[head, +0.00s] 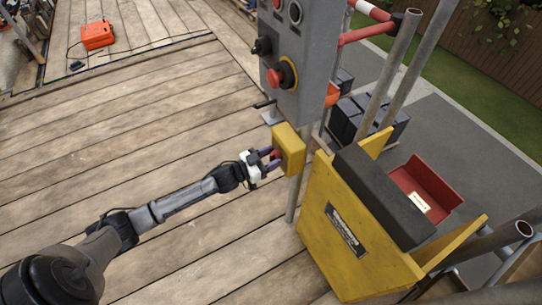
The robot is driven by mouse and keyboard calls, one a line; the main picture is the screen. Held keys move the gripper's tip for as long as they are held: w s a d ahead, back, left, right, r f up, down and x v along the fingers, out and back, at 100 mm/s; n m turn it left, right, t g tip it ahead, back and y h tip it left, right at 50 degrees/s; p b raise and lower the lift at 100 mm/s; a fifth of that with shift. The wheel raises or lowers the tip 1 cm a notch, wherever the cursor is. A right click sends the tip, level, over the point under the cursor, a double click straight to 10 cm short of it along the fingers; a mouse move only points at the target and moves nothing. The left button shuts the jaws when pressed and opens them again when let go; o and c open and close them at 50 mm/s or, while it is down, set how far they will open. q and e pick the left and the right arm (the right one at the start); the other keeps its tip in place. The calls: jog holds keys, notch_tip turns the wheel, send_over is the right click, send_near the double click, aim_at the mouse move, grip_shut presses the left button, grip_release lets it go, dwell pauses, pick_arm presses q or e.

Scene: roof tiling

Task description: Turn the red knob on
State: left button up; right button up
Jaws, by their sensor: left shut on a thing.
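A small yellow box (291,148) is fixed to a post below the grey control panel (303,60). The red knob (276,154) is on the side of the yellow box that faces my left arm, and only a little red shows between the fingers. My left gripper (272,159) reaches in from the left and is shut on the red knob, its fingers close to the box face. The fingers hide most of the knob, so I cannot tell its turn angle. My right gripper is not in view.
The grey panel carries a red mushroom button (274,78) on a yellow ring and a black knob (261,46).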

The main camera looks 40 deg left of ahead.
pick_arm(q)
jog(key=shift+r+m+p, duration=0.15)
jog(key=shift+m+p, duration=0.75)
jog(key=shift+m, duration=0.3)
jog(key=shift+d+m+p, duration=0.1)
jog(key=shift+m+p, duration=0.4)
jog(key=shift+m, duration=0.4)
jog(key=m+p, duration=0.1)
jog(key=m, duration=0.1)
jog(key=shift+m, duration=0.3)
jog(key=m, duration=0.2)
jog(key=shift+d+m+p, duration=0.1)
jog(key=shift+m+p, duration=0.25)
jog(key=shift+m, duration=0.05)
jog(key=m, duration=0.3)
jog(key=shift+f+m, duration=0.3)
jog(key=shift+s+f+m, duration=0.1)
jog(key=shift+m, duration=2)
jog(key=o, duration=0.9)
